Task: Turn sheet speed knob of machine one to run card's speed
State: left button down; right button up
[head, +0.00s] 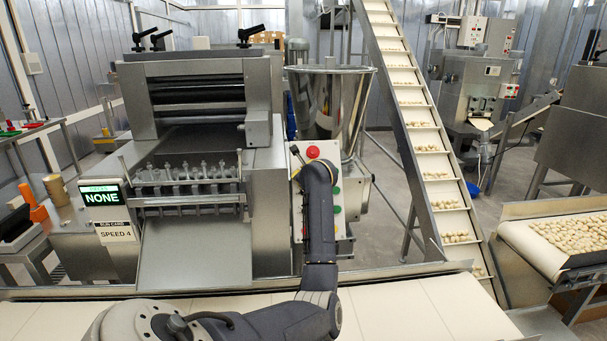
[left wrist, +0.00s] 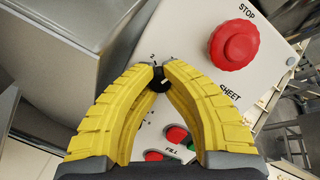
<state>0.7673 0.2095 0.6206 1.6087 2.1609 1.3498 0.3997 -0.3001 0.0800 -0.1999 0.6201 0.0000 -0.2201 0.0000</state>
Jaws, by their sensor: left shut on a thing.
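In the left wrist view the sheet speed knob (left wrist: 159,84) is a small black dial on a pale panel (left wrist: 200,88). The yellow fingers of my left gripper (left wrist: 162,72) are shut on it from both sides and hide much of it and its scale. A "2" shows just above the knob; its pointer setting cannot be read surely. In the head view my left arm covers most of the panel (head: 297,215), and the knob is hidden. The run card (head: 115,232) on machine one (head: 205,255) reads SPEED 4. My right gripper is not in view.
A red STOP button (left wrist: 234,46) sits close to the knob, with smaller red and green buttons near the FILL label below. A green-lit display (head: 101,196) reads NONE. A steel hopper (head: 330,100) and an inclined conveyor (head: 425,140) stand behind. A pale belt (head: 400,308) runs in front.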

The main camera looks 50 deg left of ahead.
pick_arm(q)
jog(key=m, duration=0.3)
jog(key=m+t, duration=0.1)
jog(key=m, duration=0.1)
jog(key=shift+s+a+r+m, duration=0.15)
jog(key=shift+a+m, duration=0.05)
jog(key=shift+m, duration=0.2)
jog(key=shift+r+m, duration=0.1)
jog(key=shift+m, duration=0.4)
jog(key=shift+r, duration=0.1)
jog(key=c, duration=1.8)
grip_release()
jog(key=o, duration=0.6)
jog(key=shift+d+f, duration=0.1)
jog(key=shift+f, duration=0.1)
jog(key=shift+c, duration=0.2)
jog(key=v, duration=1.2)
jog(key=shift+r, duration=0.1)
